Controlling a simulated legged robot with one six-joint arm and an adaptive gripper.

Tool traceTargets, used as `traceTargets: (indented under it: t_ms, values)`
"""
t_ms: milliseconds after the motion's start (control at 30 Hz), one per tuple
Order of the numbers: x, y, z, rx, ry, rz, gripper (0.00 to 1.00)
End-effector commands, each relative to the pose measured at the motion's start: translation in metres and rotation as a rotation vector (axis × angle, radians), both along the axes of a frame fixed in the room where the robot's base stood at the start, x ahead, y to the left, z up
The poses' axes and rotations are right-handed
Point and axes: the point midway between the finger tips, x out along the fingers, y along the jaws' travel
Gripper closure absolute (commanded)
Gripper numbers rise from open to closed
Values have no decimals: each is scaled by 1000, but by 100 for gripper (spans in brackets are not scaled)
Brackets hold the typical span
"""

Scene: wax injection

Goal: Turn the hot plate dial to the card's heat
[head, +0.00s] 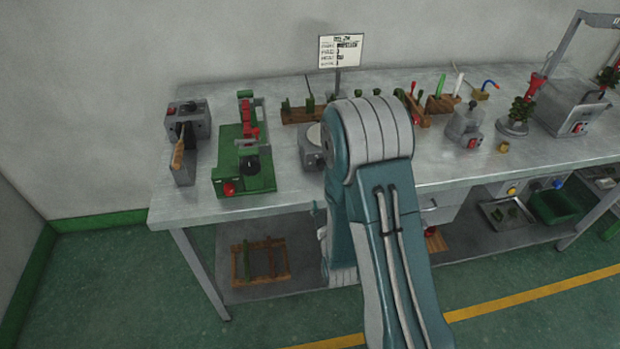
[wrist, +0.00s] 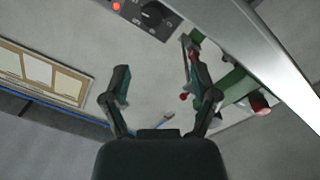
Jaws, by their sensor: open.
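The card (head: 341,50) stands on a thin post at the back of the bench, with a title and several lines too small to read. The hot plate (head: 312,158) seems to be the grey unit with a pale round top, partly hidden behind my arm. In the wrist view, a black dial (wrist: 153,14) with white marks sits on a dark panel at the top edge, beside a lit red lamp (wrist: 116,6). My gripper (wrist: 160,84) is open and empty, its fingers apart below the dial and not touching it. The head view hides my gripper behind my arm.
Below is a shelf (head: 300,258).

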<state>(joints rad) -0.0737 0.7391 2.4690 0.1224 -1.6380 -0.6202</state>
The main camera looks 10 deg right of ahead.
Motion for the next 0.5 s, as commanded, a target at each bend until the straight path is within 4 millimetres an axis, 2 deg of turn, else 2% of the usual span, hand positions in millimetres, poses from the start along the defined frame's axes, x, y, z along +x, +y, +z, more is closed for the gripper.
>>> traceTargets:
  t_ms: [133, 267, 500]
  values:
    - [0, -10, -3, -71, 5, -18, 23]
    - [11, -12, -2, -73, 4, -18, 23]
    - [55, -7, -2, -78, 1, -15, 23]
